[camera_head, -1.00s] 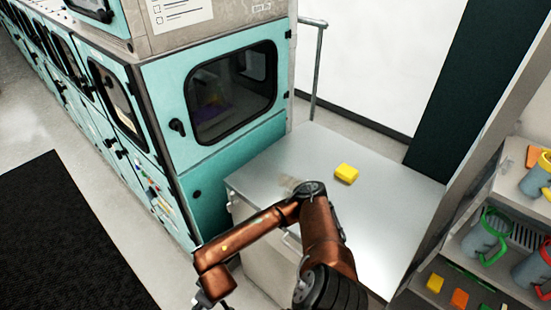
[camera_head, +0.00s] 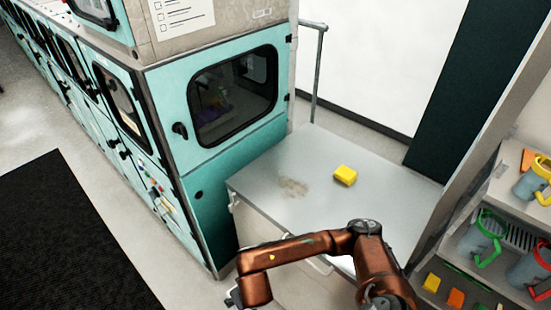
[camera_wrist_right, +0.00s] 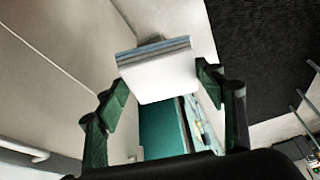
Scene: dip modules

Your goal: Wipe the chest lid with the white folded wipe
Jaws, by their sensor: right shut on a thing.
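The chest lid (camera_head: 318,150) is a flat grey metal top in the head view. A brownish smudge (camera_head: 293,187) marks its left half. A yellow block (camera_head: 345,175) sits on the lid, right of the smudge. My right gripper (camera_wrist_right: 166,84) is shut on the white folded wipe (camera_wrist_right: 158,79), which has blue-grey layered edges, in the right wrist view. In the head view my right arm crosses in front of the chest's near edge; its gripper end is at the bottom, mostly cut off, and the wipe is not visible there. My left gripper is not in view.
A teal cabinet (camera_head: 220,150) with a dark window adjoins the lid's left side. A metal post (camera_head: 317,75) stands behind. Shelves (camera_head: 505,190) with coloured-handled jugs and blocks are at the right. A black mat (camera_head: 70,230) lies on the floor at left.

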